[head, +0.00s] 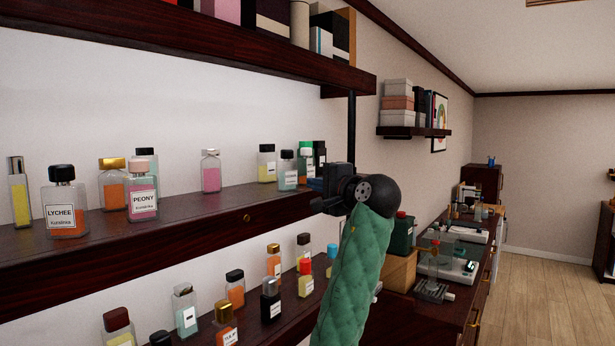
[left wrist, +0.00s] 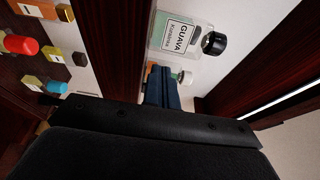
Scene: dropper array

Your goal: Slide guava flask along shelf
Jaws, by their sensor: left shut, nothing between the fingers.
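The guava flask (left wrist: 172,38) shows large in the left wrist view, a clear squarish bottle with pale green liquid, a black cap and a white GUAVA label. It stands on the upper shelf. In the head view a pale teal bottle with a dark cap (head: 288,172) near the shelf's right end appears to be the same flask, its label too small to read. My left gripper (head: 316,184) is at the right end of this shelf, just right of that bottle. Its blue fingers (left wrist: 162,86) are shut and empty, beside the flask; contact is unclear. My right gripper is not in view.
The upper shelf (head: 200,208) also holds lychee (head: 66,215) and peony (head: 143,200) bottles at left, and several bottles close around the gripper. A lower shelf holds more bottles. Another shelf hangs overhead. A dark post (head: 351,125) stands just behind the gripper.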

